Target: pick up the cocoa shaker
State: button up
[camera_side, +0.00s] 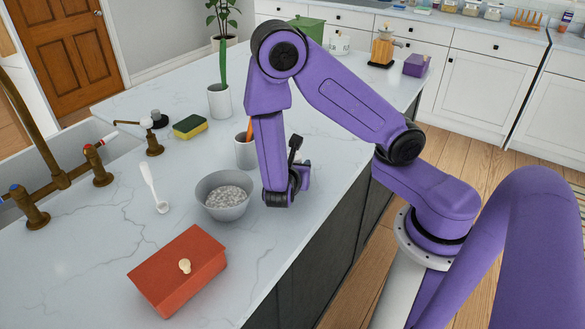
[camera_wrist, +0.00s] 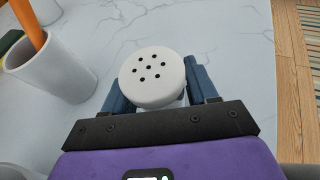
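The cocoa shaker (camera_wrist: 153,78) shows in the wrist view as a round white lid with several dark holes, seen from above. My gripper (camera_wrist: 160,88) has one blue finger on each side of it, close to the lid's edges. The lid hides where the fingers meet the body, so I cannot tell whether they press on it. In the side view my gripper (camera_side: 300,178) is low over the counter, right of the grey bowl. My own arm hides the shaker there.
A grey bowl (camera_side: 223,207) of pale pieces and a cup (camera_side: 246,152) with an orange stick stand left of my gripper; the cup also shows in the wrist view (camera_wrist: 52,72). A red box (camera_side: 178,270) sits nearer the front. The counter edge is close on the right.

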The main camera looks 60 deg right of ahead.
jog(key=c, duration=0.6)
jog(key=shift+r, duration=0.1)
